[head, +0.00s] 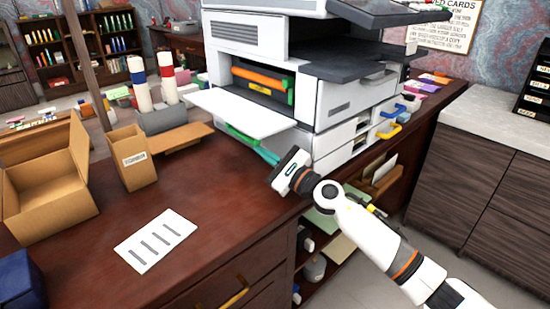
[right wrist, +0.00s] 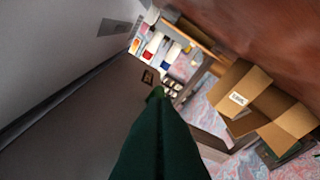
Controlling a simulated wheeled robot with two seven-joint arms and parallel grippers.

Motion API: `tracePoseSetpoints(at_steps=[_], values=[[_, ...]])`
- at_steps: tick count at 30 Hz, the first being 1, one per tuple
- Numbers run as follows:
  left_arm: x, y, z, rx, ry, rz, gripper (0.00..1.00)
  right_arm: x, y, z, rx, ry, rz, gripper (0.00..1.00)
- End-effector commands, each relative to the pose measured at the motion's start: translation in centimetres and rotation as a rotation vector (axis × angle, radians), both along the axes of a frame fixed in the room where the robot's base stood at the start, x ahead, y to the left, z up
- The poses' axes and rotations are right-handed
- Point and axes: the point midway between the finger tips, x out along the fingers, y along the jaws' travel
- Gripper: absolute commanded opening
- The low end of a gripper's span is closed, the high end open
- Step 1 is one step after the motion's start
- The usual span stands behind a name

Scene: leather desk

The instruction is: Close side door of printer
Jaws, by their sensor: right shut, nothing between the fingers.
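The white and dark grey printer (head: 345,102) stands on the desk in the head view. Its side door (head: 240,112) is open and folded down, sticking out nearly flat to the left. The opening shows an orange roller (head: 262,78) and green parts inside. My right gripper (head: 236,136) is shut and empty, with its green fingers just below the door's front edge; I cannot tell whether they touch it. In the right wrist view the shut fingers (right wrist: 157,95) point away past grey surfaces on the left. My left gripper is not in view.
Cardboard boxes (head: 52,190) (head: 130,160) stand on the left of the desk (head: 215,245). A printed sheet (head: 156,240) lies in front. Red-banded and blue-banded white rolls (head: 168,80) stand behind the door.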

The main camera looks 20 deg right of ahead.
Motion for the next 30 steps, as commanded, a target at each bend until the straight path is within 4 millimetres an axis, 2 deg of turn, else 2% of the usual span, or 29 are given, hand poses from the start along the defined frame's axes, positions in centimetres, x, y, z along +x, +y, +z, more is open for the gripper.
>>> tracePoseSetpoints(at_steps=[3, 9, 25, 27, 30], values=[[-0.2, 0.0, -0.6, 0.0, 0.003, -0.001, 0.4, 1.6, 0.9, 0.5, 0.001, -0.001, 0.001, 0.0], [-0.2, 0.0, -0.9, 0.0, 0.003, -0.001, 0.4, 2.8, 1.5, 0.7, 0.001, 0.001, 0.003, 0.0], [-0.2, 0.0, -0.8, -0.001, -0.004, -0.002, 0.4, 2.8, 1.7, 0.9, 0.023, 0.01, 0.002, 0.0], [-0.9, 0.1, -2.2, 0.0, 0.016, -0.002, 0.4, 2.8, 1.8, 1.0, 0.047, 0.018, 0.002, 0.0], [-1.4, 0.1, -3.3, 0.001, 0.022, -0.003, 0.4, 2.8, 1.9, 1.2, 0.082, 0.031, 0.004, 0.0]])
